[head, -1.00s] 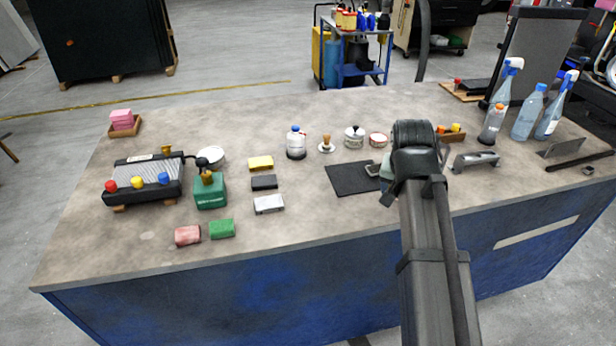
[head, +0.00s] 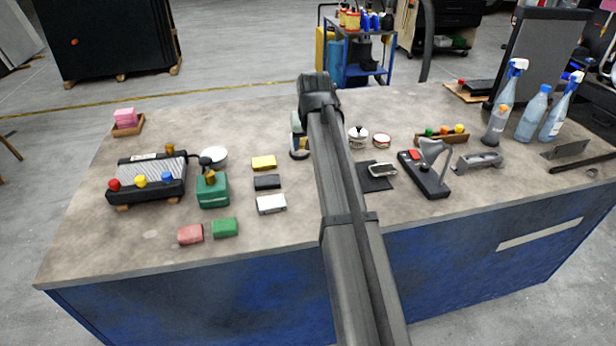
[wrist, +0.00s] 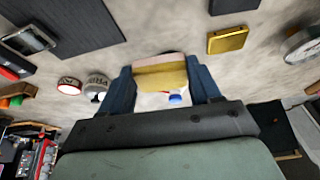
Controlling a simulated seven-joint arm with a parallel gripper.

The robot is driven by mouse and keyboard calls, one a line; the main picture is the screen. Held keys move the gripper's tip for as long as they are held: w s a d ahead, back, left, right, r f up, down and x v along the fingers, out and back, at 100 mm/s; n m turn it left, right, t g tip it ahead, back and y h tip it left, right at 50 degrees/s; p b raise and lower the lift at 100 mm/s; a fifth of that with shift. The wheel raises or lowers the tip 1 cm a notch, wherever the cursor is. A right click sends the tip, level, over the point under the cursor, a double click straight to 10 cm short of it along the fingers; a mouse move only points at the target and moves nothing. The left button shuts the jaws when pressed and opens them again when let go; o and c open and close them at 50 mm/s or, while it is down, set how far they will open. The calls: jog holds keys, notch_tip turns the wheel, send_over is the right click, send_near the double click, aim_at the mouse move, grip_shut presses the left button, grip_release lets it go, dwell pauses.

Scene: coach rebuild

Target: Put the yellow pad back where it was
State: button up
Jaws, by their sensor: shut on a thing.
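In the wrist view my gripper (wrist: 161,84) is shut on a pale yellow block (wrist: 160,73) with a pinkish far edge, held between its two dark blue fingers. In the head view my arm covers the block and the fingertips. Another yellow pad (head: 263,163) lies on the bench at the far end of a row, beyond a black pad (head: 267,182) and a white pad (head: 271,204). This yellow pad also shows in the wrist view (wrist: 228,39), apart from my gripper. My gripper is to the right of this row.
A dark mat (head: 371,184) bears a metal-framed item (head: 382,170). A white pot (head: 358,137) and a round tin (head: 382,140) stand right of my arm. A red pad (head: 190,234) and green pad (head: 225,228) lie near the front.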

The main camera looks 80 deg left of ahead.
aim_at(308, 177)
jog(key=shift+f+n, duration=0.1)
jog(key=shift+n, duration=0.3)
jog(key=shift+f, duration=4.9)
jog(key=shift+f, duration=0.1)
jog(key=o, duration=1)
jog(key=v, duration=1.2)
jog(key=shift+w, duration=0.2)
jog(key=shift+w, duration=0.1)
